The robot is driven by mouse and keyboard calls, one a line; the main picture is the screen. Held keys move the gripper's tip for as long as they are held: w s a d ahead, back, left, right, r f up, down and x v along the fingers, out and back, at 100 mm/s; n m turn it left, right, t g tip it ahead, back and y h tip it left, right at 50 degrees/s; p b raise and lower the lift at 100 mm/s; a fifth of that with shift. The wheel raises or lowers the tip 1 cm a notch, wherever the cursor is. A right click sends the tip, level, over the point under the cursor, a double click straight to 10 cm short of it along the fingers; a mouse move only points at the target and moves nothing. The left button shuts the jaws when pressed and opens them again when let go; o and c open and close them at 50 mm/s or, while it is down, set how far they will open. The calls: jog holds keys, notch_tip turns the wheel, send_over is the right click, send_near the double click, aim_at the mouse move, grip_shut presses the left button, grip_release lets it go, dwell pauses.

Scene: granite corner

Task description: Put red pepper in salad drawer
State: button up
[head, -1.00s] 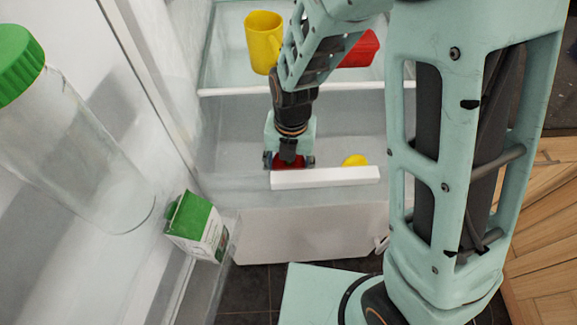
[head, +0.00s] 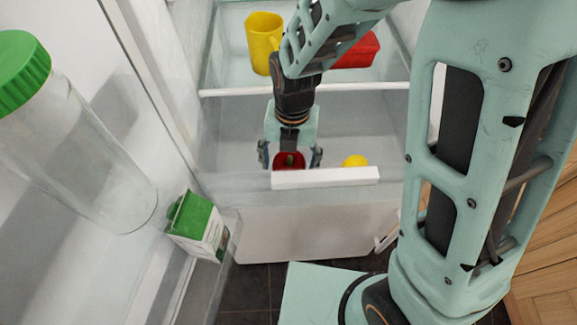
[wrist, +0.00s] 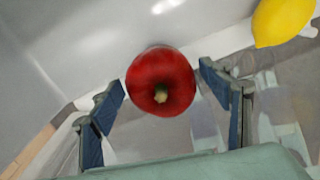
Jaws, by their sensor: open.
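The red pepper (head: 289,160) lies inside the open salad drawer (head: 325,178), behind its white front handle. In the wrist view the pepper (wrist: 161,82) shows its stem and sits between my fingers, with a gap on each side. My gripper (head: 290,156) points down into the drawer and is open around the pepper. In the wrist view my gripper's two blue-padded fingers (wrist: 163,85) stand wide apart, not touching it. The drawer's floor under the pepper is partly hidden.
A yellow lemon (head: 355,161) lies in the drawer to the right of the pepper. A yellow mug (head: 264,42) and a red container (head: 357,51) stand on the shelf above. A carton (head: 198,226) and a green-lidded bottle (head: 75,145) are in the door at left.

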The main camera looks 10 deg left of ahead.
notch_tip(320, 180, up, 9)
jog(key=shift+d+f+p, duration=0.1)
jog(key=shift+d+p, duration=0.05)
jog(key=shift+p, duration=0.45)
